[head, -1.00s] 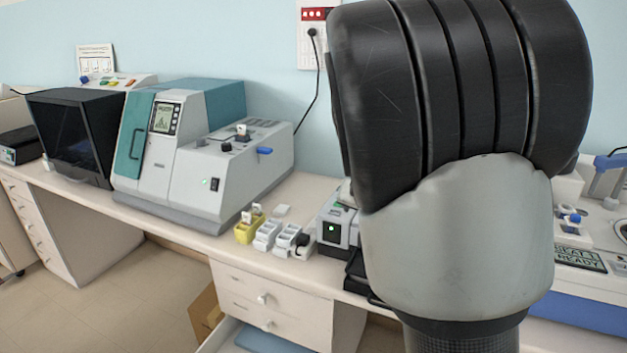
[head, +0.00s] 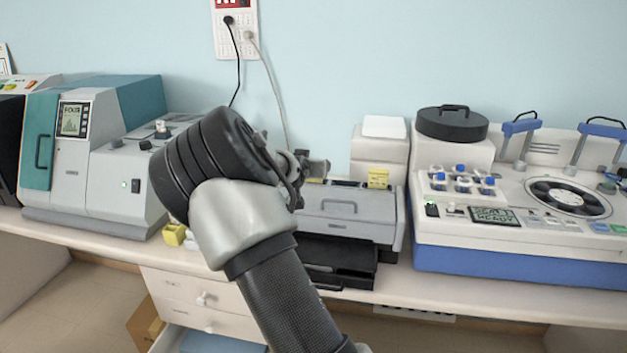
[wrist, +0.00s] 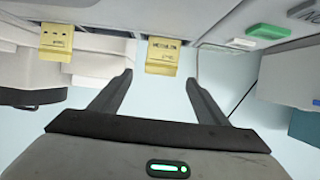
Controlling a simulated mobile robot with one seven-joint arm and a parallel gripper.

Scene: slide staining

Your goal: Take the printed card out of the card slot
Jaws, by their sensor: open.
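Two yellow printed cards stand up from the top of the grey printer (head: 350,205). In the head view, one card (head: 378,178) is plain to see at the right, and only a sliver of the other (head: 316,180) shows beside my gripper (head: 316,164). The wrist view looks upside down. There, one card (wrist: 163,55) lies between the fingertips of my open gripper (wrist: 159,77), and the other card (wrist: 56,41) is off to the left. The fingers are apart and hold nothing. I cannot tell whether they touch the nearer card.
A black tray (head: 340,255) juts from the printer's front. A white and blue staining machine (head: 520,240) with blue-capped bottles stands to the right. A teal and grey machine (head: 110,165) stands to the left. A white box (head: 383,127) is behind the printer.

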